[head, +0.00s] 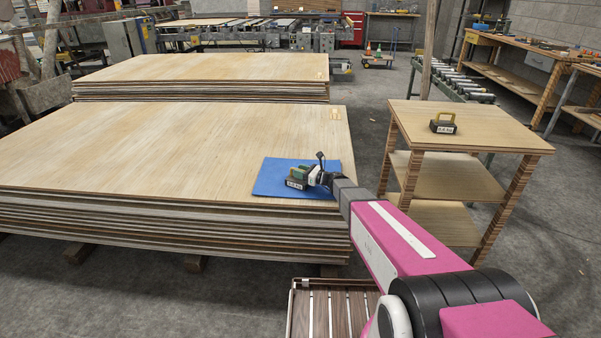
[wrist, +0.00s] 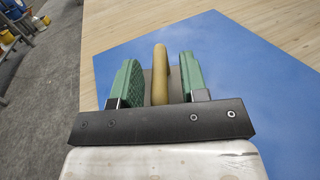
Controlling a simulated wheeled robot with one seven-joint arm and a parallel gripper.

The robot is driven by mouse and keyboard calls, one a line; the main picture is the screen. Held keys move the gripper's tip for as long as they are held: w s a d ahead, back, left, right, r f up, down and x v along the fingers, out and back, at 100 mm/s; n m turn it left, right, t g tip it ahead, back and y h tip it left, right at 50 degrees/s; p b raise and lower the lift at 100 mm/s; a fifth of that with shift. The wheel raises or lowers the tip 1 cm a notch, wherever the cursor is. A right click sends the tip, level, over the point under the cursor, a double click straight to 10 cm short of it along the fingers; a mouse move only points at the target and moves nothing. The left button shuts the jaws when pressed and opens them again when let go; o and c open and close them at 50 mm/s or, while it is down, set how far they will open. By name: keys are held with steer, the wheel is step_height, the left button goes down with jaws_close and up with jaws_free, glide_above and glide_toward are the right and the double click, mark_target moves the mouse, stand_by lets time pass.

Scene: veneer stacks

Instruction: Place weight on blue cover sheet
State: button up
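The blue cover sheet (head: 268,188) lies flat on the near veneer stack, at its front right corner. It also fills much of the wrist view (wrist: 240,70). A dark block weight with a white label (head: 296,184) appears to rest on the sheet, upright. Its tan handle (wrist: 160,75) stands between my green fingers in the wrist view. My gripper (wrist: 159,72) is open around the handle, with a visible gap on each side. In the head view my gripper (head: 303,174) is right above the weight and partly hides it.
A second labelled weight (head: 443,123) with a tan handle stands on the wooden shelf table (head: 500,135) at right. The near veneer stack (head: 150,150) is mostly bare. Another stack (head: 200,68) lies behind it. A wooden post (head: 431,50) rises behind the table.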

steer(key=shift+r, duration=0.1)
steer(key=shift+s+d, duration=0.15)
steer(key=shift+d, duration=0.15)
steer(key=v, duration=1.1)
steer(key=shift+s, duration=0.1)
steer(key=s+n+g+h, duration=0.1)
steer(key=s+n, duration=0.1)
steer(key=s+n+g+h, duration=0.1)
steer(key=s+n, duration=0.1)
steer(key=s, duration=0.1)
steer(key=s+f+n+g+h, duration=0.1)
steer(key=s+n, duration=0.1)
steer(key=s, duration=0.1)
steer(key=shift+a+f+n+g, duration=0.1)
steer(key=shift+a+n+g, duration=0.1)
steer(key=shift+n+g, duration=0.15)
steer(key=s+d+n+g+h, duration=0.3)
steer(key=s+d+n+h, duration=1)
steer(key=s+n, duration=0.3)
steer(key=shift+s+d+g, duration=0.35)
steer(key=shift+s+d, duration=0.1)
steer(key=shift+s, duration=0.55)
